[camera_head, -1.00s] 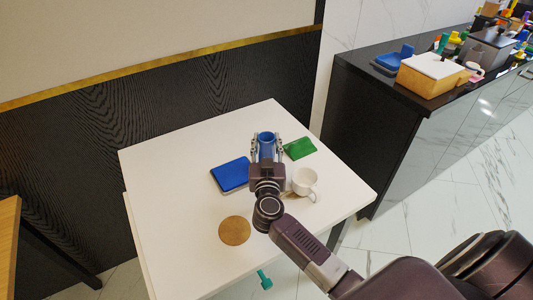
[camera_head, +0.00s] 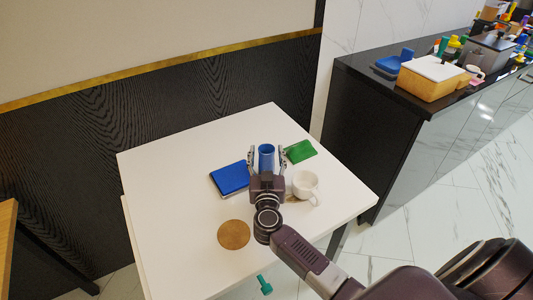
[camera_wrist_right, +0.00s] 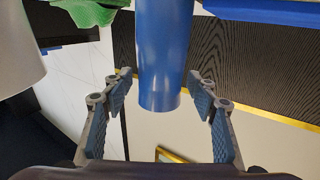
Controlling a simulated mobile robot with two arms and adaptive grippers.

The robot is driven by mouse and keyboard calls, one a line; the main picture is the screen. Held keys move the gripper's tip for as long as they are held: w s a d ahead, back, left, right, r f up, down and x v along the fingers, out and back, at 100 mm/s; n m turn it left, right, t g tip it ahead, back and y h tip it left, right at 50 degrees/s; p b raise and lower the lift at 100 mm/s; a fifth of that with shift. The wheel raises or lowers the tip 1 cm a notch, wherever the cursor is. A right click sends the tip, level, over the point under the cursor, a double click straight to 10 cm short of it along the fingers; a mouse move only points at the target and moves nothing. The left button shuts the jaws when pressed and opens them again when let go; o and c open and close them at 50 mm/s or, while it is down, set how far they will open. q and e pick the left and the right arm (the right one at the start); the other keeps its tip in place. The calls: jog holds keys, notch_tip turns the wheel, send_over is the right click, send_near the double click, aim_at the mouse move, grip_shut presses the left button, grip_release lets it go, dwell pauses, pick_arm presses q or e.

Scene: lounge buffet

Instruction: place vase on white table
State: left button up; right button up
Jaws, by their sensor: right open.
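The vase (camera_head: 266,156) is a blue cylinder standing upright on the white table (camera_head: 175,185). My right gripper (camera_head: 267,162) is open, with one finger on each side of the vase. In the right wrist view the vase (camera_wrist_right: 163,55) shows between the two spread fingers (camera_wrist_right: 160,105), with a gap on both sides. The vase's lower part is hidden behind the gripper in the head view. My left gripper is not in view.
A blue book-like block (camera_head: 230,178) lies left of the vase, and a green cloth (camera_head: 300,151) lies right of it. A white mug (camera_head: 306,186) stands close right of my gripper. A round brown coaster (camera_head: 234,234) lies in front. A cluttered black counter (camera_head: 375,95) is at right.

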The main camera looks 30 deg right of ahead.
jog(key=v, duration=1.2)
jog(key=shift+r+p, duration=0.2)
jog(key=shift+p, duration=0.1)
jog(key=shift+f, duration=0.1)
